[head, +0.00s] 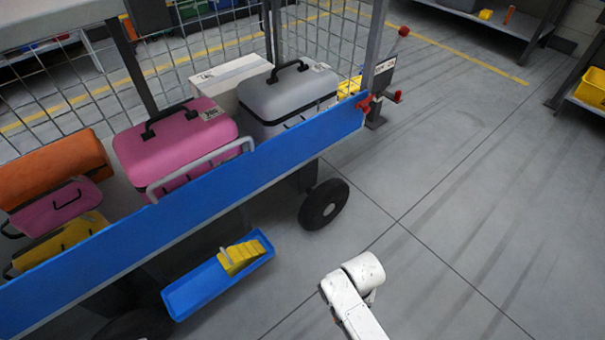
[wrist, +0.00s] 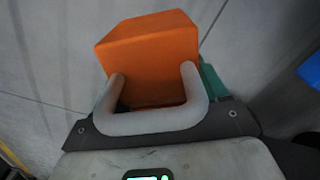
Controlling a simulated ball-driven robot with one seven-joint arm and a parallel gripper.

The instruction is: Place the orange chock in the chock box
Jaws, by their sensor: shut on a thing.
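The orange chock (wrist: 150,50) fills the upper middle of the wrist view, with a pale grey U-shaped handle (wrist: 152,121) on its near side. My gripper (wrist: 160,100) is shut on this chock; its fingers are mostly hidden behind the handle and block, with a teal part showing at the right. In the head view, the chock box is an open blue box (head: 190,297) low beside the cart. A yellow stepped chock (head: 243,256) sits in its right end, and its left part looks empty. The orange chock and my gripper do not show in the head view.
The luggage cart has a blue side panel (head: 200,222), a black wheel (head: 324,204) and wire mesh. It carries a pink case (head: 175,150), a grey case (head: 285,95) and an orange case (head: 50,165). The grey floor at right is clear.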

